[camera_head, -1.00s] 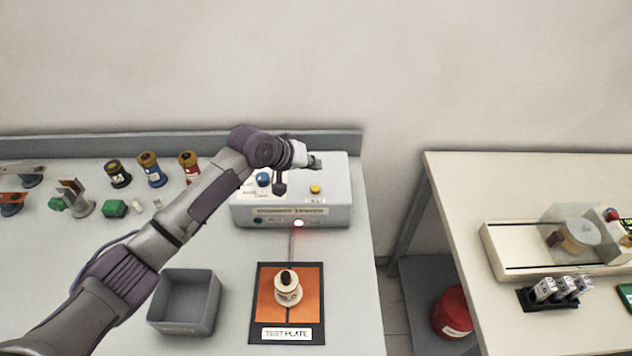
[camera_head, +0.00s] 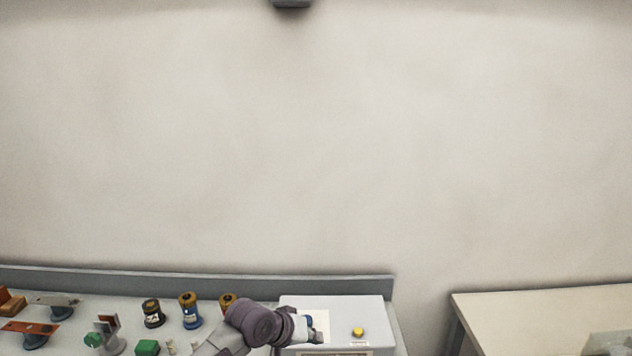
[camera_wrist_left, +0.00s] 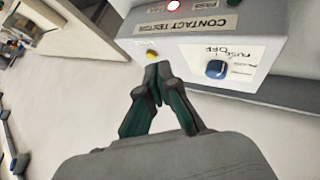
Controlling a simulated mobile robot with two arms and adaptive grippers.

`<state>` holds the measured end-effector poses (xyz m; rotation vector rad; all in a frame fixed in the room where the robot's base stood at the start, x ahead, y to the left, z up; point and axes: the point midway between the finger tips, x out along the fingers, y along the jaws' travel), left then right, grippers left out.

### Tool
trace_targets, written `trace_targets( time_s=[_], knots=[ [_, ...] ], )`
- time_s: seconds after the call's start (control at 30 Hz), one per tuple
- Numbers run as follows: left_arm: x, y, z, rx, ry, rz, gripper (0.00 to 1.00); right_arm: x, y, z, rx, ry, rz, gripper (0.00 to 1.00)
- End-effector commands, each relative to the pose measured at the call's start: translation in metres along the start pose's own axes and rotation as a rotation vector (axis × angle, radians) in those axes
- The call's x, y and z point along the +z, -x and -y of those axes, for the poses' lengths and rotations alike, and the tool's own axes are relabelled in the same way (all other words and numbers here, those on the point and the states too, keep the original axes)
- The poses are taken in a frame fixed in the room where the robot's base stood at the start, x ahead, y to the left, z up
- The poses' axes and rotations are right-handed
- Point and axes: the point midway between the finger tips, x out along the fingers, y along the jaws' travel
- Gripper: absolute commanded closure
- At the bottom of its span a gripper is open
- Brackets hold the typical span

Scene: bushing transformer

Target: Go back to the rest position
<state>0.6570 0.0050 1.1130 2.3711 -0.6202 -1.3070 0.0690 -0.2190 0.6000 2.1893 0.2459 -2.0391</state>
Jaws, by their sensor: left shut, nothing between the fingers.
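My left gripper (camera_wrist_left: 158,80) is shut and empty in the left wrist view, its fingertips together in front of the contact tester (camera_wrist_left: 205,28). In the head view my left gripper (camera_head: 316,336) shows small at the bottom, in front of the grey tester box (camera_head: 370,312). I cannot tell whether the gripper touches the box. My right gripper is not in view.
Spools and bushings, such as the blue one (camera_head: 191,312), stand left of my arm near the bench's back ledge (camera_head: 120,279). A second table (camera_head: 520,308) stands to the right across a gap. Blank wall fills the upper head view.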

Motion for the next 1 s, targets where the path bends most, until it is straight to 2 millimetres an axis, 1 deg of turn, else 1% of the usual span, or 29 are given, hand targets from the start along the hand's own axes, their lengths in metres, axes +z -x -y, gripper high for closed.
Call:
trace_targets(
  time_s=[0.03,0.2,0.37,0.47,0.63,0.67,0.7,0.77,0.8,0.87,0.9,1.0],
  knots=[
    [0.008,-0.002,-0.001,0.004,-0.006,0.008,1.0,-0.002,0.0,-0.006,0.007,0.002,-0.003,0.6],
    [0.036,-0.003,-0.001,0.006,-0.037,0.029,1.0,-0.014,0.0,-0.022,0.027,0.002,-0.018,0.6],
    [0.067,-0.002,0.0,0.006,-0.069,0.051,1.0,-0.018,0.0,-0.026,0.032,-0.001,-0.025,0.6],
    [0.091,0.001,0.002,0.002,-0.093,0.064,1.0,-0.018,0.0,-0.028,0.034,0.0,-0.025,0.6],
    [0.14,0.013,0.011,-0.019,-0.134,0.086,1.0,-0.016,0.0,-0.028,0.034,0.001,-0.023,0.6],
    [0.15,0.017,0.013,-0.026,-0.14,0.089,1.0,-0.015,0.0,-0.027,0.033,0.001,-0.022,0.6],
    [0.165,0.024,0.018,-0.038,-0.15,0.096,1.0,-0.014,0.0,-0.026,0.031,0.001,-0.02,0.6],
    [0.189,0.037,0.027,-0.066,-0.162,0.104,1.0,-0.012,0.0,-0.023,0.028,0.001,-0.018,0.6],
    [0.207,0.049,0.036,-0.094,-0.17,0.111,1.0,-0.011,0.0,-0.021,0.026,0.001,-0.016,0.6],
    [0.232,0.068,0.05,-0.142,-0.179,0.124,1.0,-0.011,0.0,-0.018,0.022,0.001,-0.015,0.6],
    [0.246,0.081,0.059,-0.175,-0.183,0.133,1.0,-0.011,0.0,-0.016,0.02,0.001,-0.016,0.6],
    [0.274,0.111,0.078,-0.25,-0.191,0.156,1.0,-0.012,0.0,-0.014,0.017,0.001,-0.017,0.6]
  ],
)
